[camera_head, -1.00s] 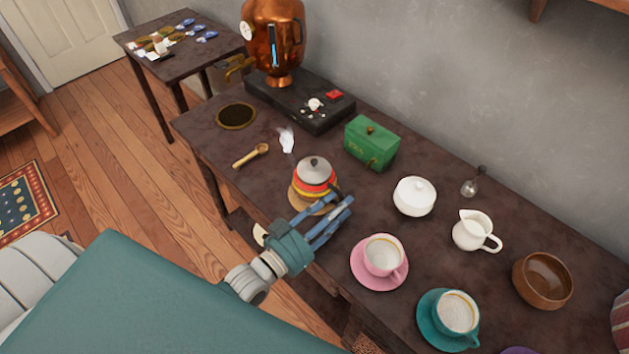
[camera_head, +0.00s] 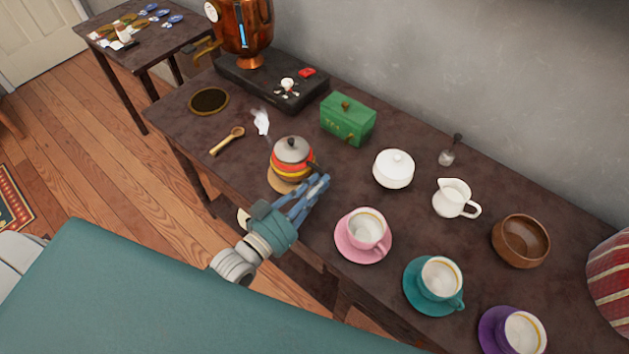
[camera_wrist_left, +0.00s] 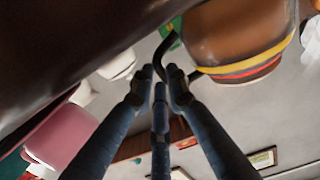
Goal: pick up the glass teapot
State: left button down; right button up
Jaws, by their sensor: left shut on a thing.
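The glass teapot (camera_head: 291,166) has a grey lid, red and yellow bands and a dark handle. It stands upright over a round wooden coaster (camera_head: 279,186) near the front edge of the table; I cannot tell whether it touches the coaster. My left gripper (camera_head: 318,183) is on the handle side of the teapot, shut on its handle. In the left wrist view, which is upside down, the teapot (camera_wrist_left: 235,35) is at the top right, and its black handle reaches between my fingertips (camera_wrist_left: 165,88). My right gripper is not in view.
Right of the teapot stand a pink cup (camera_head: 366,228), a white sugar bowl (camera_head: 394,168) and a green box (camera_head: 348,120). A wooden scoop (camera_head: 226,142) lies to its left. A copper samovar (camera_head: 245,35) stands behind. Bare table lies between the pink cup and the gripper.

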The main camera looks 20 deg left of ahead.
pick_arm(q)
notch_tip(320, 180, up, 20)
jog(key=p, duration=0.2)
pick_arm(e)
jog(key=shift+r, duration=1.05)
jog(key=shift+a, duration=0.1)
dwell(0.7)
